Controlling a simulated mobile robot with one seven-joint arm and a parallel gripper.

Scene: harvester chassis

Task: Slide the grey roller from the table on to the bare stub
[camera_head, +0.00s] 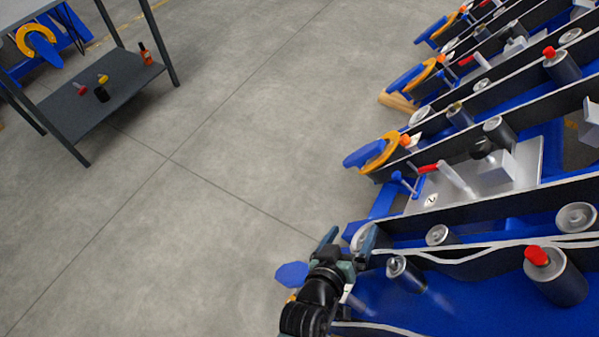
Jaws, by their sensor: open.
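My gripper (349,240) is open at the lower middle, beside the near left end of the chassis (450,290). A pale round part shows between and behind its fingers; I cannot tell whether they touch it. A short metal stub (405,273) stands on the blue chassis bed just right of my gripper. Another short round stub (438,235) is behind it. I cannot tell which is the bare stub. A table (100,95) stands at the upper left, its top mostly cut off. I cannot make out a loose grey roller on it.
A dark grey roller with a red cap (556,277) stands on the chassis at the lower right. The lower shelf holds an orange bottle (145,53) and small red, yellow and black items. Dark chassis rails run across the right. The grey floor (220,130) between table and chassis is clear.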

